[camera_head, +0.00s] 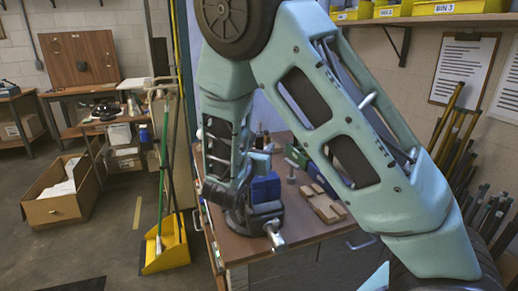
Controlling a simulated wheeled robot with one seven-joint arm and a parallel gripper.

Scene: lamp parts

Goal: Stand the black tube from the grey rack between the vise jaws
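A blue vise (265,190) with a dark round base and a silver handle stands near the front left of the wooden workbench (300,230). My teal arm reaches down just left of and behind it. The arm's end, where my gripper (216,190) appears to be, is a dark shape beside the vise. Its fingers do not show clearly, so I cannot tell whether it is open or holding anything. The space between the jaws is too small and covered to read. I cannot make out the grey rack or the black tube; my arm hides part of the bench.
Wooden blocks (325,204), a green item (297,155) and a small upright silver piece (291,171) are on the bench to the right of the vise. A yellow dustpan (166,246) and an open cardboard box (62,196) stand on the floor at left.

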